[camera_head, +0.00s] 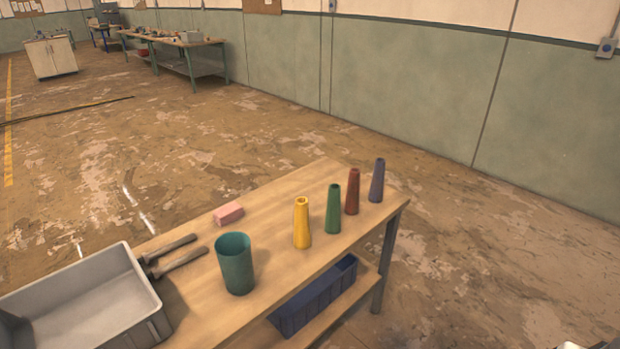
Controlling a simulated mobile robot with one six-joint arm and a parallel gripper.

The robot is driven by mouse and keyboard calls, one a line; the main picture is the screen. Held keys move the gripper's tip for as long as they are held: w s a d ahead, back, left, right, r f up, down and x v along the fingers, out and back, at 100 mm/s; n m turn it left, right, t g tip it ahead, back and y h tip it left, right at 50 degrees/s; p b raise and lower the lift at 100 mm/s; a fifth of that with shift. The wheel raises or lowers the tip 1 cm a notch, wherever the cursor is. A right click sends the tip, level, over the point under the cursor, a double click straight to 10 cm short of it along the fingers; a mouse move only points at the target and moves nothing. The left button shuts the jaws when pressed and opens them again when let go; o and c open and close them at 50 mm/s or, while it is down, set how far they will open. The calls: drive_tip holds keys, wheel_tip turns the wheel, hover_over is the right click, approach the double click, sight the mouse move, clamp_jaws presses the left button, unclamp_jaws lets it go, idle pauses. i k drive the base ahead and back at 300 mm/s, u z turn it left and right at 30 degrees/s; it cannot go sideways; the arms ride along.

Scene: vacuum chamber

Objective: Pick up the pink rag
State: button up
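The pink rag (228,214) lies near the far edge of the wooden workbench (290,196), left of the bench's middle. It looks like a small folded block. It lies apart from the objects around it, and nothing covers it. My gripper is not in view; only a small sliver of a pale and dark part, perhaps mine, shows at the bottom right corner.
A teal cup (235,263) stands in front of the rag. Yellow (302,224), green (333,210), red and purple cones stand to the right. Two dark-handled tools (172,254) and a grey bin (80,305) are left. A blue bin (313,296) sits on the lower shelf.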

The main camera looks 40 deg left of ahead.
sight(227, 213)
drive_tip(key=z, duration=0.05)
drive_tip(key=i, duration=2.2)
drive_tip(key=u, duration=0.25)
drive_tip(key=k, duration=0.05)
drive_tip(key=u, duration=3)
drive_tip(key=i, duration=1)
drive_tip(key=z, duration=0.05)
